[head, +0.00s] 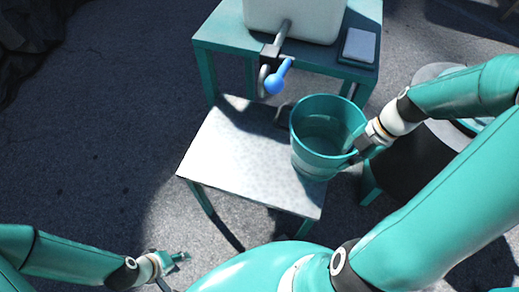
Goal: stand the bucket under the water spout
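The teal bucket (312,158) is upright at the right end of a low, pale-topped table (235,150). I cannot tell whether its base rests on the tabletop or hangs just above it. My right gripper (362,150) is at the bucket's right side and appears shut on its rim; the fingertips are partly hidden. The water spout (265,80), with a blue lever (277,78), sticks out from a white tank (296,18) behind the low table. The bucket's mouth is to the right of the spout and nearer me. My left gripper (174,270) is low at the left, empty, with its fingers apart.
The tank stands on a higher teal table (225,35), which also carries a small grey-topped box (359,46). A dark round drum-like object (400,160) stands right of the bucket, behind my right arm. The left part of the low tabletop is clear.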

